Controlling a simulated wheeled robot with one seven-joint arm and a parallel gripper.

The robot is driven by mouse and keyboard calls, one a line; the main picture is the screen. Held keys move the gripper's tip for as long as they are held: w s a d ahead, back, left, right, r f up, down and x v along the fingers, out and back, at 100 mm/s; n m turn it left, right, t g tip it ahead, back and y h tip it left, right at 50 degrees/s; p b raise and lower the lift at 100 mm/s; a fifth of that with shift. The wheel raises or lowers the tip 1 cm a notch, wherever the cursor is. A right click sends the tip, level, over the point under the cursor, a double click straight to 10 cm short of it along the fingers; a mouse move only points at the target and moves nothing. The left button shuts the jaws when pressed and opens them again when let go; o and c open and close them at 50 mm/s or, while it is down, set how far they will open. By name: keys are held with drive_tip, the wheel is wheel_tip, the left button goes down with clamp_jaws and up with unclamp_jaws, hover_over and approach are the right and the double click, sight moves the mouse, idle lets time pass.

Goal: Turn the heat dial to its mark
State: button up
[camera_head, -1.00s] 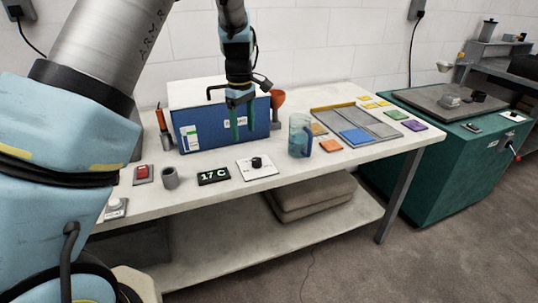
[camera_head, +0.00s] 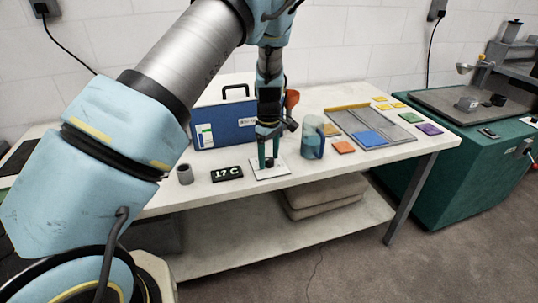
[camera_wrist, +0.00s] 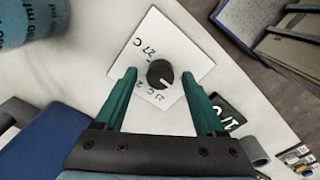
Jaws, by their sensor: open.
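The heat dial is a black round knob (camera_wrist: 160,73) with a pale pointer line, on a white plate (camera_wrist: 184,48) with printed marks; "27 C" is readable, the others only partly. In the head view the plate (camera_head: 262,176) lies on the bench, and the knob is partly hidden by my fingers. My gripper (camera_head: 269,163) points down over the dial. In the wrist view its green fingers (camera_wrist: 164,92) are open, one on each side of the knob, and seem apart from it. A black display (camera_head: 227,173) left of the plate reads "17 C".
A grey cup (camera_head: 185,174) stands left of the display. A clear blue jug (camera_head: 313,138) stands close right of my gripper. A blue case (camera_head: 222,127) is behind. A tray (camera_head: 344,123) and coloured tiles lie further right.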

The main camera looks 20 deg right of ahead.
drive_tip(key=shift+f, duration=0.1)
clamp_jaws()
idle(0.6)
